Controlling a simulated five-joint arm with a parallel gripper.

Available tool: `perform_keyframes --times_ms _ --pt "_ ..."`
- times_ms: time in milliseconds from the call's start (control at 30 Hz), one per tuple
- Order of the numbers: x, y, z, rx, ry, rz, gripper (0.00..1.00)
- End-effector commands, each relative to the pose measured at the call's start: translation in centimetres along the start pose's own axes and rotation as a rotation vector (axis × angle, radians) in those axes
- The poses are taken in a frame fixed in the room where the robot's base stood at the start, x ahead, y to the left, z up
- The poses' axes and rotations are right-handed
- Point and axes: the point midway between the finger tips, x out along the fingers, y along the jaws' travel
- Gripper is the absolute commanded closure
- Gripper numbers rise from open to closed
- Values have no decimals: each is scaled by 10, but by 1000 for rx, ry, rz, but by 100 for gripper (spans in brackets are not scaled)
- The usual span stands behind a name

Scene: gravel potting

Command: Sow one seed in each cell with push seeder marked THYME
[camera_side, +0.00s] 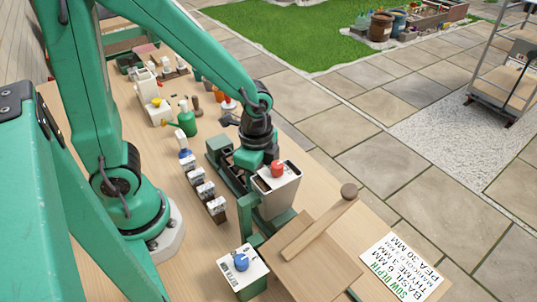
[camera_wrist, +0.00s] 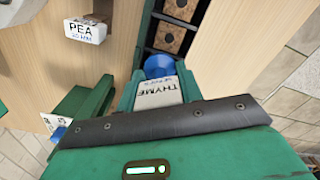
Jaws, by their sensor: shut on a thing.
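My gripper (camera_side: 250,178) points down over the work table, beside a green tray (camera_side: 217,143) with dark cells. In the wrist view a white push seeder marked THYME (camera_wrist: 158,92) sits between the green jaws, with its blue end (camera_wrist: 159,66) toward the tray. The jaws are shut on it. Brown soil blocks (camera_wrist: 169,39) show in the tray cells just beyond the blue end. I cannot tell whether the seeder touches a cell, or whether any seed lies in one. In the side view the seeder is hidden by my gripper and nearby things.
Another has a blue knob (camera_side: 240,262). Small labelled blocks (camera_side: 205,191) line the table; one reads PEA (camera_wrist: 85,31). A wooden board (camera_side: 300,268) and sow-depth card (camera_side: 402,268) are at the front.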

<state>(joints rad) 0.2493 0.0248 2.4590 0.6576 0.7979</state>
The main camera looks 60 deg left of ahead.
Motion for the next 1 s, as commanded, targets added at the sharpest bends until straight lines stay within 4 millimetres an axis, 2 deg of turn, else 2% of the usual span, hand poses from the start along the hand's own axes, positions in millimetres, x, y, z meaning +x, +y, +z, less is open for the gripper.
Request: perform_keyframes --times_ms 767,1000 --pt "2 0 0 0 -1 1 80" --pt "-5 0 0 0 0 0 80"
